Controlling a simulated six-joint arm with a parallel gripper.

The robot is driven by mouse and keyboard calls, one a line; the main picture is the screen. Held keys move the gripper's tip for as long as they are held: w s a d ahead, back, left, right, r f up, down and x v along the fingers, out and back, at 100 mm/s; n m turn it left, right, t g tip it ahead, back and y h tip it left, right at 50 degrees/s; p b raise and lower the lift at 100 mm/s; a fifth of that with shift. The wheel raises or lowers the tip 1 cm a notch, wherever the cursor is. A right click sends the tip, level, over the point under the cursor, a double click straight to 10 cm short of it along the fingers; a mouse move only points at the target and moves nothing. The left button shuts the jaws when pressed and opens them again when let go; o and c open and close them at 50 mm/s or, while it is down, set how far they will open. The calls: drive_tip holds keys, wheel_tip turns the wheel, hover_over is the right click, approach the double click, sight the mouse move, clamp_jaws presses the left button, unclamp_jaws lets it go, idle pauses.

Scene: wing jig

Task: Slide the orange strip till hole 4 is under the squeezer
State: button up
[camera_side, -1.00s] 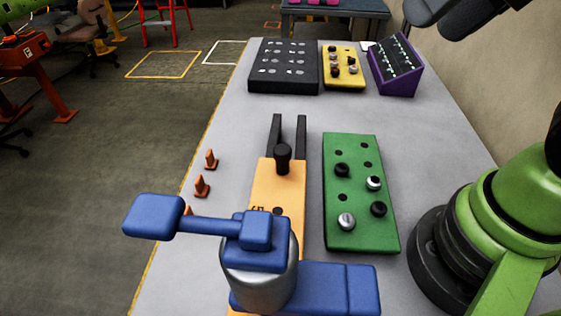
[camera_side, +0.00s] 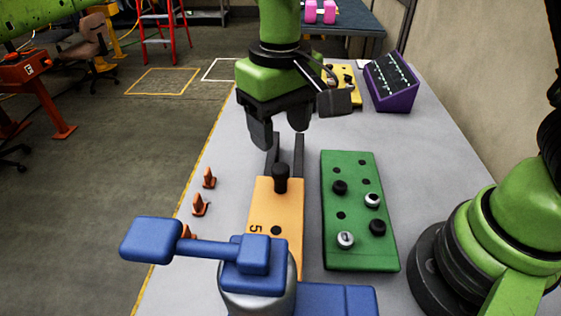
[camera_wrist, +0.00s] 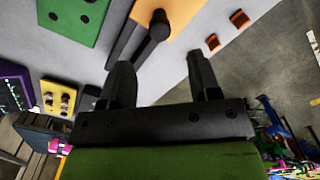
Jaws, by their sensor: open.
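The orange strip (camera_side: 262,215) lies between two dark rails (camera_side: 298,150). A black knob (camera_side: 281,178) stands upright at its far end, and a "5" is marked beside a dark hole nearer the squeezer. The blue squeezer (camera_side: 258,262) with its grey cylinder covers the strip's near part, so hole 4 cannot be seen. My gripper (camera_side: 279,135) is open and empty above the far ends of the rails, beyond the knob. In the wrist view, the knob (camera_wrist: 159,25) and strip (camera_wrist: 178,12) show beyond my open fingers (camera_wrist: 160,85).
A green board (camera_side: 350,250) with black and silver pegs lies right of the strip. Small orange cones (camera_side: 200,206) stand to the left. A yellow board (camera_side: 345,95) and a purple rack (camera_side: 392,85) are at the back.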

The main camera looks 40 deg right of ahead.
sight(280, 167)
wheel_tip(280, 167, down, 8)
drive_tip(key=shift+r, duration=0.25)
